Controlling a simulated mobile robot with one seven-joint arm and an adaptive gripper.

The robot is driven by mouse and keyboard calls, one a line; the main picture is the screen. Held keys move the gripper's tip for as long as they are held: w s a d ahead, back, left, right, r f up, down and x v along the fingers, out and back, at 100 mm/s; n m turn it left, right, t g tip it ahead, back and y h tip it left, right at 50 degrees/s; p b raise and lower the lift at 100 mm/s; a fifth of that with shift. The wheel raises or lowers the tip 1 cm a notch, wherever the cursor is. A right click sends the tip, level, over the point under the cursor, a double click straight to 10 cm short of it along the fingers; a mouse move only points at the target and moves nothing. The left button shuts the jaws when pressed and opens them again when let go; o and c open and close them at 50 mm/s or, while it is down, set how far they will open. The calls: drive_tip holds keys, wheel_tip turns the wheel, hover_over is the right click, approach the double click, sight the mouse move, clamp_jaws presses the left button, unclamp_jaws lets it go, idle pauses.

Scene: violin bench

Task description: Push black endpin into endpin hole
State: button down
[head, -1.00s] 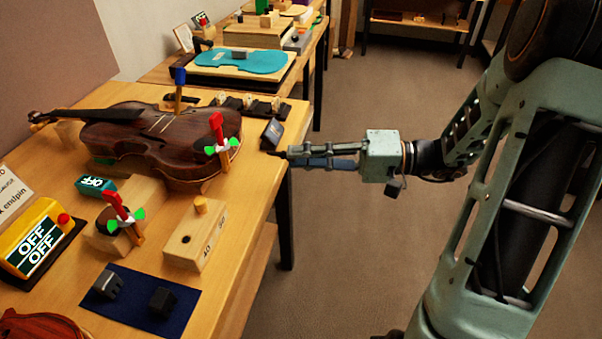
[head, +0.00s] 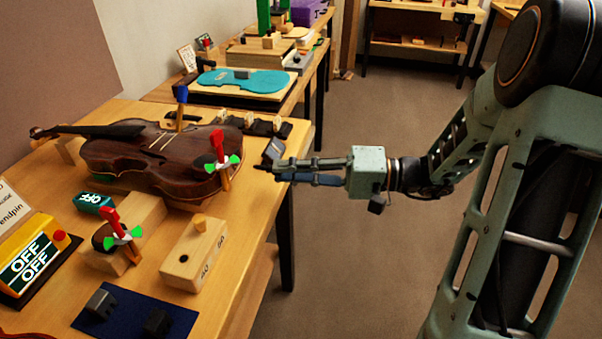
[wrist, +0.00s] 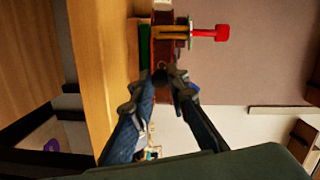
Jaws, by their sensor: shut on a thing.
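The brown violin (head: 150,158) lies on the bench, its lower end toward my gripper. A red-handled clamp (head: 220,160) with green wing grips stands at that end. My gripper (head: 275,168) reaches in from the right, level, and is shut on the small black endpin (head: 258,167). The endpin points left at the violin's lower end, with a gap between. In the wrist view the endpin (wrist: 160,76) shows as a dark round shape between the fingertips (wrist: 158,92), in front of the violin's end (wrist: 163,45). I cannot make out the endpin hole clearly.
A small dark stand (head: 273,150) is near the fingertips at the bench edge. A wooden block with a hole (head: 195,255), a second red clamp (head: 118,237) and a blue mat (head: 120,318) lie nearer. Open floor (head: 350,260) is to the right.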

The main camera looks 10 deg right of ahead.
sight(269, 166)
drive_tip(key=shift+w+a, duration=0.25)
drive_tip(key=shift+a, duration=0.35)
drive_tip(key=shift+w+a, duration=0.2)
drive_tip(key=shift+a, duration=0.4)
drive_tip(key=shift+w+a+b, duration=0.25)
drive_tip(key=shift+a+b, duration=0.15)
drive_tip(key=shift+a, duration=0.25)
drive_tip(key=shift+w+a+b, duration=0.2)
drive_tip(key=shift+a+b, duration=0.15)
drive_tip(key=shift+a, duration=0.3)
drive_tip(key=shift+w+a+b, duration=0.25)
drive_tip(key=shift+a+b, duration=0.15)
drive_tip(key=shift+a, duration=0.25)
idle(1.5)
drive_tip(key=c, duration=1.8)
unclamp_jaws()
drive_tip(key=s+d, duration=0.2)
drive_tip(key=d, duration=0.9)
drive_tip(key=shift+s+d+r, duration=0.2)
drive_tip(key=shift+d, duration=0.15)
